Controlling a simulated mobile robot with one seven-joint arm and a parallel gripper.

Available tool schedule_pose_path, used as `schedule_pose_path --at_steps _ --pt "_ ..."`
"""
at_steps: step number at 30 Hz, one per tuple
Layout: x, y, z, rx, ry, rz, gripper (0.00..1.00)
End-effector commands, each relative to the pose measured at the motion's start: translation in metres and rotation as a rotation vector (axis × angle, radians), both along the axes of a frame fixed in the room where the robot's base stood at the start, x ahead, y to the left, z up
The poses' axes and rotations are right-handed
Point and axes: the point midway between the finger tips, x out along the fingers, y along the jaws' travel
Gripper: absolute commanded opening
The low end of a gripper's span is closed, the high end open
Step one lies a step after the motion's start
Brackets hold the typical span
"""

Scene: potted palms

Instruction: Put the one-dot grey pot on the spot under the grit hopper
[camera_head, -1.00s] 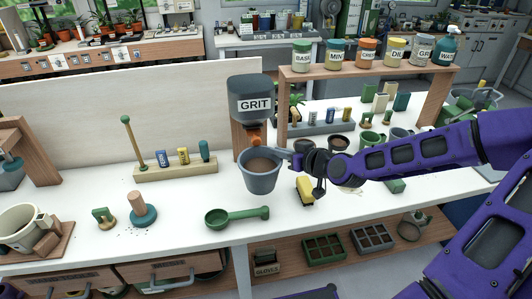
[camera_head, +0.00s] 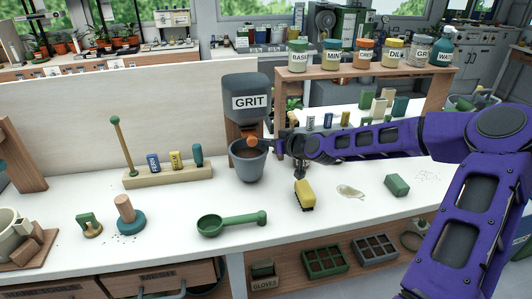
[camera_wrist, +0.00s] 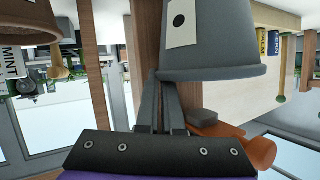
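The grey pot (camera_head: 247,168), filled with dark soil, stands upright beneath the grit hopper (camera_head: 247,103). In the wrist view the grey pot (camera_wrist: 212,45) appears upside down, with a pale tag bearing one dark dot. My gripper (camera_wrist: 168,80) has its fingers closed together at the pot's rim. In the head view my gripper (camera_head: 272,146) reaches the pot from the right. The orange hopper outlet (camera_head: 252,140) is just above the pot's rim. The spot under the hopper is hidden by the pot. I cannot tell whether the pot's base touches the bench.
A yellow-topped brush (camera_head: 305,194) lies right of the pot. A green scoop (camera_head: 230,223) lies in front. A wooden block with tools (camera_head: 170,175) stands left. A shelf with labelled jars (camera_head: 365,70) stands behind my arm.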

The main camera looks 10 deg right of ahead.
Motion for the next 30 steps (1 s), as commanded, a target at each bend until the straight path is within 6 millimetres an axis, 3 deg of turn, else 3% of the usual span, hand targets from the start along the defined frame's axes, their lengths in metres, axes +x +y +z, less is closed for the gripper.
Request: schedule_pose_path --at_steps 1,3,14,19,30 --pt "0.0000 0.0004 -0.0157 0.002 0.001 0.000 0.00" --pt "0.0015 0.0007 -0.0223 0.002 0.000 0.000 0.00" --pt "0.0039 0.0005 -0.0240 0.001 -0.001 0.001 0.00" --pt "0.0038 0.0004 -0.0233 0.000 0.000 0.001 0.33" --pt "0.0023 -0.0011 -0.0203 0.000 -0.001 0.000 0.34"
